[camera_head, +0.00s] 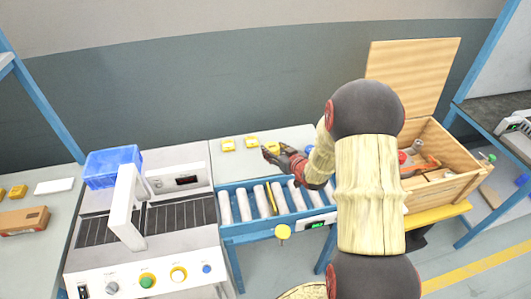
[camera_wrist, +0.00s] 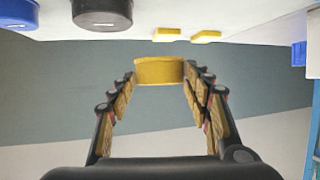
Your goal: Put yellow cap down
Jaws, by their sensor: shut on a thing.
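My gripper (camera_wrist: 159,80) is shut on a yellow cap (camera_wrist: 160,71), which sits between the two fingertips in the wrist view. In the head view my gripper (camera_head: 272,153) is over the right part of the grey bench top behind the roller conveyor, with the yellow cap (camera_head: 272,147) at its tips. Two other yellow pieces lie on the bench top to its left, one nearer (camera_head: 251,141) and one farther left (camera_head: 228,144). They also show at the top of the wrist view (camera_wrist: 167,34). Whether the held cap touches the surface cannot be told.
The roller conveyor (camera_head: 243,205) runs in front of the bench top. A machine with a blue bin (camera_head: 113,167) stands left. An open wooden box (camera_head: 452,160) with tools is right. Dark (camera_wrist: 102,14) and blue (camera_wrist: 18,13) round things show in the wrist view.

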